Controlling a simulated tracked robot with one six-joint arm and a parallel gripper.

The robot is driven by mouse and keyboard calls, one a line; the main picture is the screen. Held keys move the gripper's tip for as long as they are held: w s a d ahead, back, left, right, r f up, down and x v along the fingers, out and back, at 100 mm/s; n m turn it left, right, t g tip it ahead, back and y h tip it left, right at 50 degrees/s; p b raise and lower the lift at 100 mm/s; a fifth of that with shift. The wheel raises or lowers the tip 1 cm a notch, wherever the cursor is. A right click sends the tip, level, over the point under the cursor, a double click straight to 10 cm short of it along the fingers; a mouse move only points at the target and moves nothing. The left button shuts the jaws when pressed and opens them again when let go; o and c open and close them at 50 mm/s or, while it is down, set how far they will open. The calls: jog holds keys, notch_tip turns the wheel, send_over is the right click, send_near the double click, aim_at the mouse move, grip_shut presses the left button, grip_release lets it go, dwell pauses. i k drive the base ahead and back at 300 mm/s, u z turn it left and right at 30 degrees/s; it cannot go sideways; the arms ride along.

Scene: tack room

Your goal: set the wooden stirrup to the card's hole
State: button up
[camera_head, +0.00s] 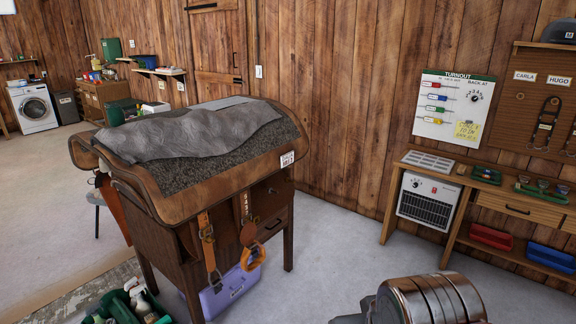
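A wooden saddle stand (160,235) stands left of centre, with a grey cover over its dark padded top. Two brown leather straps hang from its near side: a left strap (207,238) with a buckle, and a right strap (246,207) with pale marks too small to read. An orange-brown ring-shaped piece (251,258), which looks like the wooden stirrup, hangs at the bottom of the right strap below a round brown piece. A small white card (287,159) with dark writing is fixed to the stand's top edge; I cannot read it.
A purple box (229,292) sits under the stand. A green caddy of bottles (132,303) is on the floor at front left. A wooden bench (462,193) with a heater and trays stands right. Open grey floor (335,262) lies between.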

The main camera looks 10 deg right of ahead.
aim_at(247, 235)
jog(key=z, duration=1.35)
jog(key=i, duration=2.8)
